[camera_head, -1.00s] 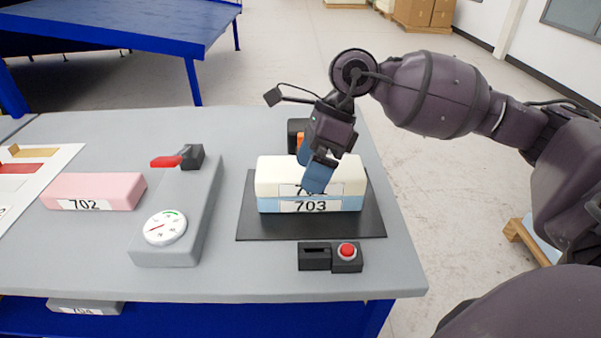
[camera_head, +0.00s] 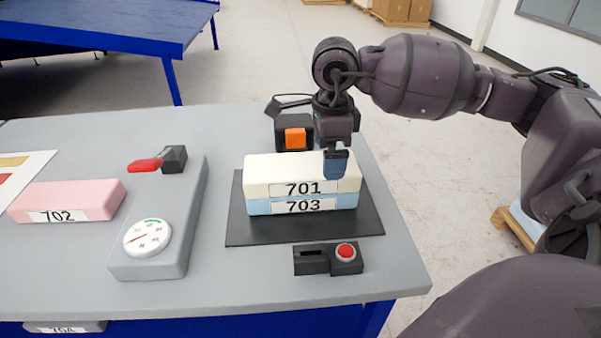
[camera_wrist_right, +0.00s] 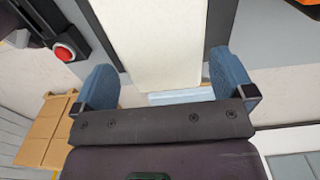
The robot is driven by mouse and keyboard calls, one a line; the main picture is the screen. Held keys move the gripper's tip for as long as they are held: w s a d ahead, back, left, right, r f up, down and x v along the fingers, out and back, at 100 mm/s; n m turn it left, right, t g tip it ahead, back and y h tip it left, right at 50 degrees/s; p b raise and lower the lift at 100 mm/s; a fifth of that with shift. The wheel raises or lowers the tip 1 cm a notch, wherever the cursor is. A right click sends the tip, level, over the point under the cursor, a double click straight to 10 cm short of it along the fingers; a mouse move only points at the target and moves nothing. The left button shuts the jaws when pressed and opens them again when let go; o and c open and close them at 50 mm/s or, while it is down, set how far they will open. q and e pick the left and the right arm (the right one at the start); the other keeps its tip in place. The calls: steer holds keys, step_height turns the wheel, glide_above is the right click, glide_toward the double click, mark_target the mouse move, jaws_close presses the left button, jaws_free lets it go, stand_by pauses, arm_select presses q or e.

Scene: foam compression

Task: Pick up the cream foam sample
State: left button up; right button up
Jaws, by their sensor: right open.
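The cream foam sample (camera_head: 270,170), labelled 701, lies flat on top of the light blue foam sample (camera_head: 268,206), labelled 703. Both rest on a black mat (camera_head: 240,228) on the grey table. My right gripper (camera_head: 336,166) is above the right end of the cream foam, pointing down. In the right wrist view its two blue fingers are spread wide (camera_wrist_right: 168,85), one on either side of the cream foam's end (camera_wrist_right: 155,40), with nothing gripped. I cannot tell whether either finger touches the foam. My left gripper is not in view.
A small black box with a red button (camera_head: 346,251) stands in front of the mat. A black and orange device (camera_head: 295,138) stands behind the foam. Left are a grey gauge unit (camera_head: 165,255) with a red lever (camera_head: 146,165) and a pink foam sample (camera_head: 70,200), labelled 702.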

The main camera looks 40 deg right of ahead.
steer(key=f, duration=0.3)
steer(key=shift+w+a+f, duration=0.15)
steer(key=shift+a+f, duration=0.05)
steer(key=shift+f, duration=0.2)
steer(key=shift+f+b, duration=0.3)
steer(key=shift+f, duration=0.2)
steer(key=shift+c, duration=0.2)
steer(key=c, duration=0.5)
steer(key=shift+r, duration=0.1)
